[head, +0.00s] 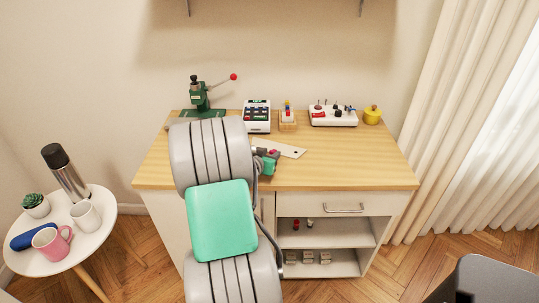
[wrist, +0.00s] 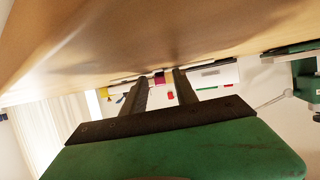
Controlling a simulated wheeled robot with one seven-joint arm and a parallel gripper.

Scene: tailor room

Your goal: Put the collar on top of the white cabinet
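The white cabinet (head: 378,203) has a light wooden top (head: 360,168), a drawer and open shelves. My gripper (head: 266,158) is low over the front middle of that top, partly hidden by my arm. In the wrist view, its two dark fingers (wrist: 160,88) are apart, close to the wooden surface. A small magenta-red piece (wrist: 159,78) shows in the gap near the fingertips, with clearance at both sides. I cannot tell for certain which item is the collar. A pale flat piece with small holes (head: 287,149) lies on the top just beyond my gripper.
Along the back of the top stand a green press (head: 201,103), a dark-and-white box (head: 257,115), a small wooden stand (head: 288,122), a white tray (head: 333,116) and a yellow pincushion (head: 372,114). The top's right front is clear. A round side table (head: 100,245) stands left.

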